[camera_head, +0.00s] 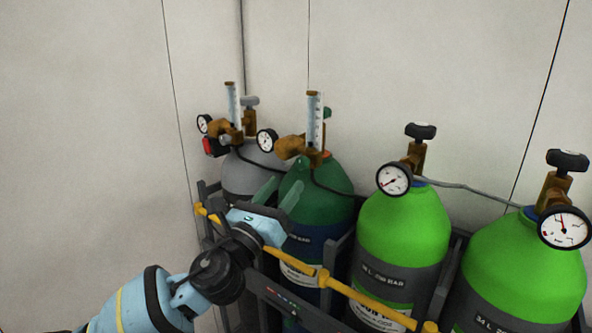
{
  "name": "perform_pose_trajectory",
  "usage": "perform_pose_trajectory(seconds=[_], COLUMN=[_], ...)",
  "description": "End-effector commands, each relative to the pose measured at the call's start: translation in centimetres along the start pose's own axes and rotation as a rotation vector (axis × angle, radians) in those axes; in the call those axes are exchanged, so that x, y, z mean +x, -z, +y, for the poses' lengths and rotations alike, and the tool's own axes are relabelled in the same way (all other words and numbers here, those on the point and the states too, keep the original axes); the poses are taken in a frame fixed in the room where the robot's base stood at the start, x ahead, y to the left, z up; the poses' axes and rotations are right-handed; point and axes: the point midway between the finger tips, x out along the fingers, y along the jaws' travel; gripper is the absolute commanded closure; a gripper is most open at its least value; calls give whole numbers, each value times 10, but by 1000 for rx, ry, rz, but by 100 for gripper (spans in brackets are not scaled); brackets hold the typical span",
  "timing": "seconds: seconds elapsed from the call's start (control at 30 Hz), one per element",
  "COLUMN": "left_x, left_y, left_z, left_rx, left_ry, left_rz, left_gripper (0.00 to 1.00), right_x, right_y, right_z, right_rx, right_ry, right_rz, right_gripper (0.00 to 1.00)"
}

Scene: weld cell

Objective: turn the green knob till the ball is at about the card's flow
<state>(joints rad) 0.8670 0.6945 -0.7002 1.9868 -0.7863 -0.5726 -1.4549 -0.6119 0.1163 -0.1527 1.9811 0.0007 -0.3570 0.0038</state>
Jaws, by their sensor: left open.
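A clear flow tube (314,122) with a scale stands upright on the brass regulator (291,147) of the dark green cylinder (316,185). The ball in it is too small to make out. A small green part (327,113), which may be the green knob, shows just behind the tube and is partly hidden. I see no card that I can read. My left gripper (279,190) is open and empty, its two fingers pointing up in front of the dark green cylinder's shoulder, below the regulator and apart from it. My right gripper is not in view.
A grey cylinder (247,172) with a second flow tube (233,105) stands to the left. Two bright green cylinders (402,225) with gauges and black knobs stand to the right. A yellow bar (366,298) runs across the rack front. Pale walls are close behind.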

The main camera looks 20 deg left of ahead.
Motion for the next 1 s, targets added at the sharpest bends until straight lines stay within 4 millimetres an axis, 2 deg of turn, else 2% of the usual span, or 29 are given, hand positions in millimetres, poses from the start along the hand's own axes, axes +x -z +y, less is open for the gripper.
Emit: perform_pose_trajectory(seconds=[0.1,0.33,0.5,0.77,0.83,1.0], left_x=[20,49,58,60,60,60], left_y=[-3,-1,-1,0,0,0], left_z=[-1,-1,0,0,0,0], left_rx=[-1,-2,-2,-3,-3,-3], left_ry=[1,0,0,0,0,0], left_rz=[-4,-2,0,0,0,0], left_gripper=[53,53,53,53,59,81], right_x=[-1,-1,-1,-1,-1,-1], right_y=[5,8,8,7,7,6], right_z=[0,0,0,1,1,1], right_rx=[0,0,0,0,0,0], right_ry=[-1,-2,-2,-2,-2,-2], right_rz=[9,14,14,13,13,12], right_gripper=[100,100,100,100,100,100])
